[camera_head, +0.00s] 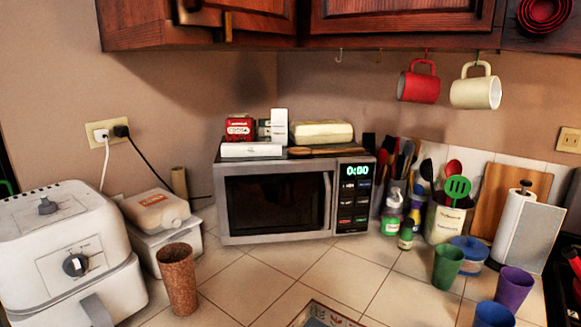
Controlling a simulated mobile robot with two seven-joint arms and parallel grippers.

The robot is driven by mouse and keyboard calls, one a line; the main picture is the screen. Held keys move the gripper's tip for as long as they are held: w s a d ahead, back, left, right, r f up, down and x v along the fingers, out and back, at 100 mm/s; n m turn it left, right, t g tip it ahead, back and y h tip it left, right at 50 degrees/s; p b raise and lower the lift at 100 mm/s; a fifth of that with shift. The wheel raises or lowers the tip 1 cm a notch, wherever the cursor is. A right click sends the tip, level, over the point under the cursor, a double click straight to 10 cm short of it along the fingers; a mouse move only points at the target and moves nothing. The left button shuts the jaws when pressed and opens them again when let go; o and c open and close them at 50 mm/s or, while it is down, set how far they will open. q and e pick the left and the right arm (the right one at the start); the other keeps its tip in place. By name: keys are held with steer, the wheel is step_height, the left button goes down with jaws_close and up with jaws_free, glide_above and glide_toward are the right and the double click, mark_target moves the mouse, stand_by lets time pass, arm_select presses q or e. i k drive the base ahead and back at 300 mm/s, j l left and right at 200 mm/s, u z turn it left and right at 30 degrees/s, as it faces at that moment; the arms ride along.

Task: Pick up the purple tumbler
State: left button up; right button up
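The purple tumbler (512,287) stands upright on the tiled counter at the lower right of the head view. A blue tumbler (492,314) is just in front of it to the left, cut off by the bottom edge of the picture. A green tumbler (447,266) stands behind and to the left of the purple one. Neither of my grippers is in view.
A microwave (291,197) stands at the back of the counter. A brown speckled cup (178,278) and a white air fryer (68,254) are at left. A paper towel roll (512,228) stands behind the purple tumbler. The middle counter (265,277) is mostly clear.

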mark_target(510, 293)
steer(key=z, duration=1.35)
